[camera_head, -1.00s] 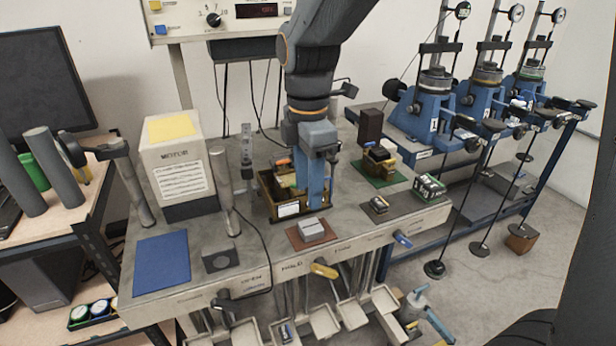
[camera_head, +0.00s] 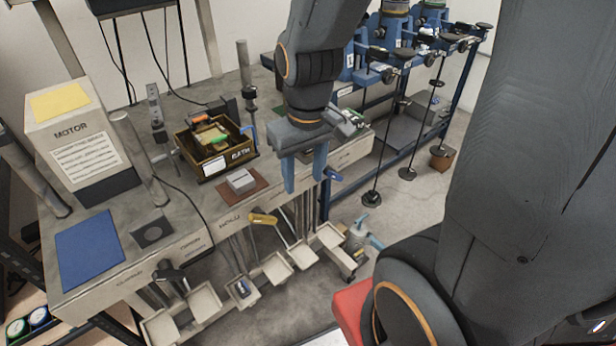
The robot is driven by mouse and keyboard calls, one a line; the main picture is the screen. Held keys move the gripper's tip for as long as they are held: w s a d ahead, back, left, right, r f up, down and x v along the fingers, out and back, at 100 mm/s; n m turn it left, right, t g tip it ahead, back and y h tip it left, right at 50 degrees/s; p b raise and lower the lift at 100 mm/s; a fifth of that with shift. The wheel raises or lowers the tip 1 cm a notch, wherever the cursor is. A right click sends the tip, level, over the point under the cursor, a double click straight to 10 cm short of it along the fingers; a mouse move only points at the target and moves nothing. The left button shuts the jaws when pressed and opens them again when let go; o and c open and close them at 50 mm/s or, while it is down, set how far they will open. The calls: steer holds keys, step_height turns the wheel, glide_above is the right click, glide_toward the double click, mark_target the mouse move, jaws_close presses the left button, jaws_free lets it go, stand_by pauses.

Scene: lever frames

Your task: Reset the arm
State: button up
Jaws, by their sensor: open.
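My gripper (camera_head: 304,186) hangs in the middle of the head view with its two blue fingers pointing down and apart. It is open, with nothing seen between the fingers. My dark arm comes down from the top and also fills the right side of the view. It hides part of the bench's right end.
The bench (camera_head: 200,205) carries a motor box (camera_head: 75,140), a blue mat (camera_head: 88,250) and a grey block on a brown plate (camera_head: 241,182). Levers, including a yellow handle (camera_head: 262,219), and trays (camera_head: 277,267) are at its front. Blue lever frames (camera_head: 395,45) stand behind right.

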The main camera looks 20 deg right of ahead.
steer(key=shift+s+d+f+m, duration=0.35)
steer(key=shift+s+m, duration=0.05)
steer(key=shift+m, duration=0.4)
stand_by(0.7)
